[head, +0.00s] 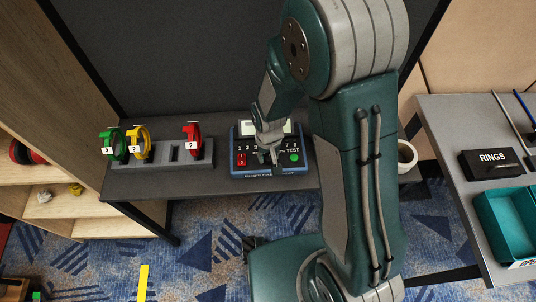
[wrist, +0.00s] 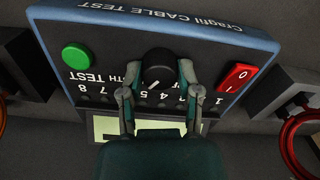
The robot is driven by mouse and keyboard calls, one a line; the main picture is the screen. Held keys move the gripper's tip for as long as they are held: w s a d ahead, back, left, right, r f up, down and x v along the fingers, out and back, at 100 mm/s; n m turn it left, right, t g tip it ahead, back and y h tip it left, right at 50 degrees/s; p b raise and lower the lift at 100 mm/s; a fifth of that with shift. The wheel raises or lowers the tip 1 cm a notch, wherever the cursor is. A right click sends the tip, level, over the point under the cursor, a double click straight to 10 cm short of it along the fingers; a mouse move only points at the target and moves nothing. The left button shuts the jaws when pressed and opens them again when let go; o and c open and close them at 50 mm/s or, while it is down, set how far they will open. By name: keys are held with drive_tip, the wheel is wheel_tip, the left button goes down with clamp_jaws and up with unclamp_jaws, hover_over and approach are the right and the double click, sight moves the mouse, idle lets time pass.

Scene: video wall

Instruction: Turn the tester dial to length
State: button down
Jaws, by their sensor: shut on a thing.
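The cable tester (head: 240,171) is a dark box with a blue edge on the table. In the wrist view it appears upside down (wrist: 120,22), with numbered marks along its panel. Its black dial (wrist: 158,66) sits mid-panel with a short white pointer line slanting toward the numbers. My gripper (wrist: 155,85) is shut on the dial, one finger on each side. Lettering ending in "TH" and "TEST" shows left of the dial in that view; a finger hides part of it. In the head view my gripper (head: 269,150) covers the dial.
The tester has a green button (wrist: 76,55), a red rocker switch (wrist: 235,77) and a pale display (wrist: 106,126). A grey holder (head: 205,153) with green, yellow and red cable coils stands left. A white mug (head: 406,154) stands right, behind my arm.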

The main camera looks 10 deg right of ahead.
sight(268, 156)
drive_tip(key=shift+s+m, duration=0.15)
drive_tip(key=shift+m, duration=0.15)
drive_tip(key=shift+c, duration=1.5)
unclamp_jaws()
drive_tip(key=shift+r, duration=0.15)
wheel_tip(268, 156, up, 12)
drive_tip(key=shift+f, duration=0.25)
drive_tip(key=shift+a, duration=0.1)
